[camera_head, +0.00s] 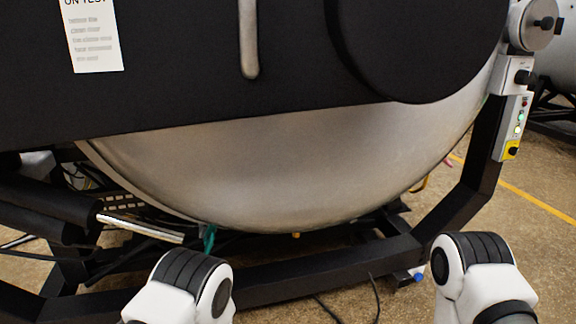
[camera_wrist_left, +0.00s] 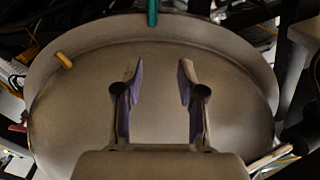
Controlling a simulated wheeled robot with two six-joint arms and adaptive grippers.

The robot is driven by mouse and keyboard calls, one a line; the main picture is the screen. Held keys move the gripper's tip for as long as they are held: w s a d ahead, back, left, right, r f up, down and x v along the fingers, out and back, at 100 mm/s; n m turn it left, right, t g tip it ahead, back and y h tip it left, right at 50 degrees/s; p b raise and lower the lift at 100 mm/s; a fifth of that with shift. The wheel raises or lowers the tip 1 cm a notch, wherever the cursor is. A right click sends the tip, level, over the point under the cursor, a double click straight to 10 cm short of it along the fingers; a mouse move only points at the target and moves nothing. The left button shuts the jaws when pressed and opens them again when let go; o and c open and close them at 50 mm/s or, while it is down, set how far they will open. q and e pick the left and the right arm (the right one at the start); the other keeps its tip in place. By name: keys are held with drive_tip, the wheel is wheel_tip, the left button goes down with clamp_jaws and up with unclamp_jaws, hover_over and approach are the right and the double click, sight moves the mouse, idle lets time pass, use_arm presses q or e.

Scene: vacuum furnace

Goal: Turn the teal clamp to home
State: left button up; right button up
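The teal clamp (camera_head: 209,238) shows as a small piece at the lower rim of the large round metal vessel (camera_head: 270,170) in the head view, just above my left arm. In the left wrist view the teal clamp (camera_wrist_left: 152,12) is a narrow upright bar at the top edge, cut off by the frame. My left gripper (camera_wrist_left: 160,72) is open and empty, its two fingers apart over the vessel's grey surface. The clamp lies beyond the fingertips, apart from them. My left gripper is hidden in the head view. My right gripper is not in view; only part of the right arm shows.
A black frame beam (camera_head: 320,270) runs below the vessel. A control box (camera_head: 512,120) with buttons is at the right. A silver rod (camera_head: 140,228) lies left of the clamp. Cables lie on the floor.

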use_arm(q)
drive_tip(key=s+a+r+g+p, duration=0.1)
drive_tip(key=s+a+r+p, duration=0.1)
drive_tip(key=a+r+p, duration=0.55)
drive_tip(key=s+a+r+g+h+p, duration=0.15)
drive_tip(key=s+r+g+p, duration=0.4)
drive_tip(key=s+p, duration=0.6)
drive_tip(key=s+d+g+h+p, duration=0.1)
drive_tip(key=s+g+p, duration=0.1)
drive_tip(key=s, duration=0.6)
drive_tip(key=s+d+n+g+h+p, duration=0.1)
drive_tip(key=s+g+p, duration=0.1)
drive_tip(key=s+g, duration=0.3)
drive_tip(key=s+d+n+g+h+p, duration=0.1)
drive_tip(key=s+g+h+p, duration=0.1)
drive_tip(key=s, duration=1)
drive_tip(key=shift+d+f+g, duration=0.15)
drive_tip(key=shift+d+g, duration=0.1)
drive_tip(key=shift+g, duration=0.6)
